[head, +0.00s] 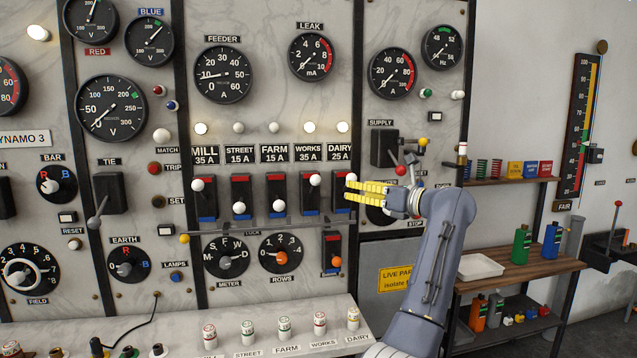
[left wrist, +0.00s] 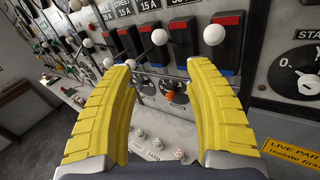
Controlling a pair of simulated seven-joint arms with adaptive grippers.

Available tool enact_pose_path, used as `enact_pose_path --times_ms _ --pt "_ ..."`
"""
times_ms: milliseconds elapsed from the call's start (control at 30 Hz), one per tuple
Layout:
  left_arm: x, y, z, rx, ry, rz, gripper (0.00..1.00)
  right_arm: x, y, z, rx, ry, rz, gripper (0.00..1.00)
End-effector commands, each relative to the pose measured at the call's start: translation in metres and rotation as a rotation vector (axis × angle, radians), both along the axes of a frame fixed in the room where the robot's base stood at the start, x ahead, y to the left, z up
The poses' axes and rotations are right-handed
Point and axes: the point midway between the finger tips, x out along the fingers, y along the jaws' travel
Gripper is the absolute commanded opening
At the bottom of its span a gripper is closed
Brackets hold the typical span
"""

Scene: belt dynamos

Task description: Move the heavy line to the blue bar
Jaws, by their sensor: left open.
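The STREET knob (head: 239,208) and FARM knob (head: 277,206) are down; WORKS (head: 314,180) and DAIRY (head: 351,180) are up. My left gripper (head: 352,191) is open and empty, in front of the panel near the DAIRY switch. In the left wrist view its yellow fingers (left wrist: 162,66) are apart, with knobs beyond them. My right gripper is out of view.
A grey rail labelled LOCK (head: 262,229) crosses below the levers, with a yellow knob (head: 184,239) at its left end. A sloping ledge (head: 255,312) with labelled plugs lies beneath. A shelf unit (head: 530,257) stands at right.

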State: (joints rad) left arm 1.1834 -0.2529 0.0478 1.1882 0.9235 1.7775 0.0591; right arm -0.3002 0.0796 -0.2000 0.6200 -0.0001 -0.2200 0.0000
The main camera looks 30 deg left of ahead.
Motion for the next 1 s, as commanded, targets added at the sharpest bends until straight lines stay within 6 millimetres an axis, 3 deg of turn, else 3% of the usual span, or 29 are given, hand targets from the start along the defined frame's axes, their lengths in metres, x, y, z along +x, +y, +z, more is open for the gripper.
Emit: enact_pose_path --times_ms 700,1000 --pt "0.026 0.121 0.000 0.005 0.002 0.002 0.53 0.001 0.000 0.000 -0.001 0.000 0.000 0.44" --pt "0.033 0.152 0.001 0.006 0.002 0.001 0.53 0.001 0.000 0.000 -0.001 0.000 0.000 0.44"
